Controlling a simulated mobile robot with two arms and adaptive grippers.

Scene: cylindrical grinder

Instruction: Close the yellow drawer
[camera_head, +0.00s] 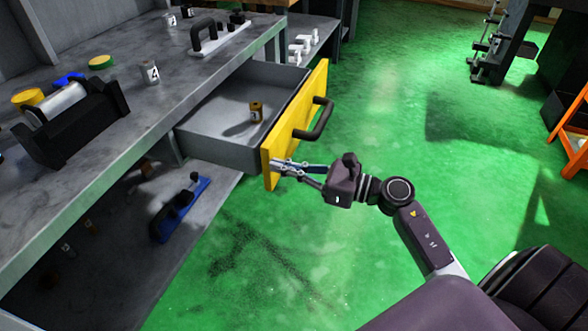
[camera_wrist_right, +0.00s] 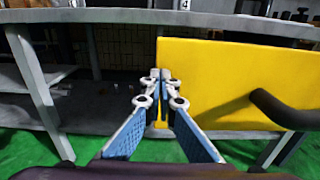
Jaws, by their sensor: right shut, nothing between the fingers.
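The yellow drawer (camera_head: 294,124) is pulled out from under the grey workbench. Its yellow front has a black bar handle (camera_head: 320,118), and a small brown cylinder (camera_head: 256,111) stands inside its grey box. My right gripper (camera_head: 277,167) is shut and empty at the near lower edge of the yellow front. In the right wrist view the shut fingertips (camera_wrist_right: 160,77) lie over the left edge of the yellow front (camera_wrist_right: 230,75), with the handle to their right. I cannot tell whether they touch it. My left gripper is not in view.
The workbench top (camera_head: 190,72) carries a black fixture with a roller (camera_head: 70,120), a white labelled cylinder (camera_head: 149,72) and yellow-green discs. A blue tool (camera_head: 180,207) lies on the lower shelf. An orange frame (camera_head: 570,125) stands at right. The green floor is open right of the drawer.

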